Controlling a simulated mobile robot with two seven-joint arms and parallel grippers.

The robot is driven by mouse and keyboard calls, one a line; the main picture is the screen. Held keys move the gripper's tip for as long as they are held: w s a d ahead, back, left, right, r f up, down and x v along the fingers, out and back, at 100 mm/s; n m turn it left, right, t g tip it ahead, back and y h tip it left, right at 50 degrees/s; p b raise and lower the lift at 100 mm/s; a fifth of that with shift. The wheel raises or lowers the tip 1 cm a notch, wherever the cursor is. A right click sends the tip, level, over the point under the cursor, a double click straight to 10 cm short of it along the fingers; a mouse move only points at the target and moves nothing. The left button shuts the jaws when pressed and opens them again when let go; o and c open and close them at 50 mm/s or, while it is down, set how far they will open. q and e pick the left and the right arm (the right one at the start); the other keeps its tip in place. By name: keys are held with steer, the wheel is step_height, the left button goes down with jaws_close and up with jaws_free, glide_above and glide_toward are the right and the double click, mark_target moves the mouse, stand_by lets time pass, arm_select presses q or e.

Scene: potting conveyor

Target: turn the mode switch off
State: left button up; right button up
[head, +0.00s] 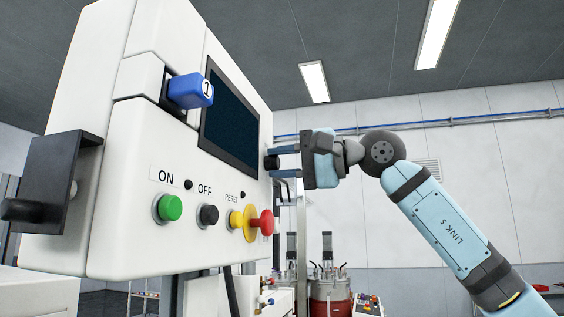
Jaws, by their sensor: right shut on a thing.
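A white control panel (135,198) fills the left half of the head view, seen at a slant. A small dark knob (271,162) stands out at its right edge, beside the screen. It looks like the mode switch, but its markings and position cannot be read from here. My right gripper (279,161) reaches it from the right, with one finger above the knob and one below, shut on it. The fingers hide part of the knob. My left gripper is not in view.
The panel carries a dark screen (229,118), a blue handle marked 1 (190,91), a green ON button (169,207), a black OFF button (208,215) and a red knob on yellow (264,222). A black bracket (52,180) juts out left. Red vessels (330,303) stand behind.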

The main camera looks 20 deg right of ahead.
stand_by(0.4)
steer(key=o, duration=0.9)
steer(key=shift+b+v, duration=1.85)
steer(key=shift+v, duration=5.1)
steer(key=shift+a, duration=0.1)
